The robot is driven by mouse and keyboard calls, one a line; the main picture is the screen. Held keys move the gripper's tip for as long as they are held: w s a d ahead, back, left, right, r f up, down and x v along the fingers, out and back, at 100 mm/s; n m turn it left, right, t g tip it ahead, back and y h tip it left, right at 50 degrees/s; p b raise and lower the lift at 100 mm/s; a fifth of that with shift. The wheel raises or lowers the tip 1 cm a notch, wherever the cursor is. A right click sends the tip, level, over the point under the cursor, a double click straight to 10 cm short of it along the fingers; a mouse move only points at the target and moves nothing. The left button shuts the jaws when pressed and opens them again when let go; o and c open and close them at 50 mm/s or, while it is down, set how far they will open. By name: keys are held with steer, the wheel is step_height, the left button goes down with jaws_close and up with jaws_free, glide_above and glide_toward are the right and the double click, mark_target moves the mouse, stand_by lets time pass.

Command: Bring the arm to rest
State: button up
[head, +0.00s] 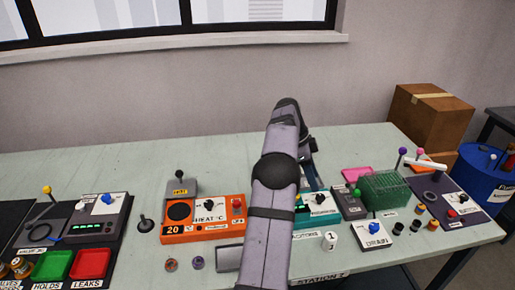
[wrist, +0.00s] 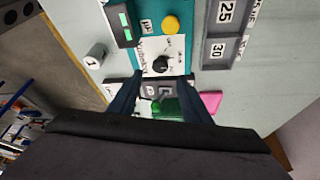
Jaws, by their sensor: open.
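My arm rises from the front edge of the table in the head view, bends at the top and comes down behind its own near link. My gripper (wrist: 162,80) shows in the wrist view with its two dark fingers apart and nothing between them. It hangs above the teal unit, which has a black knob (wrist: 160,64) on a white plate and a yellow button (wrist: 170,24). In the head view the teal unit (head: 303,234) is partly hidden behind my arm, and the fingertips are hard to make out there.
The orange heat unit (head: 206,230) stands left of my arm. The green rack (head: 384,190), drain unit (head: 374,233) and a white numbered cylinder (head: 330,241) are to the right. Green (head: 53,265) and red (head: 91,263) trays are at far left. The back of the table is mostly clear.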

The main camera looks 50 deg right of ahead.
steer(key=w+a+r+n+t+p, duration=0.25)
steer(key=w+a+n, duration=0.55)
steer(key=w+a, duration=0.45)
steer(key=w+a+r+n+t+y+p, duration=0.15)
steer(key=a+n+p, duration=0.25)
steer(key=a+n, duration=1.8)
steer(key=s+a+f+p, duration=0.1)
steer(key=s+a, duration=0.3)
steer(key=a, duration=0.6)
steer(key=s+a+f+p, duration=0.1)
steer(key=s+a, duration=0.4)
steer(key=a, duration=0.5)
step_height(320, 180, down, 18)
steer(key=b, duration=1.8)
steer(key=shift+f+y, duration=0.25)
steer(key=shift+y, duration=0.1)
steer(key=shift+s+r, duration=0.1)
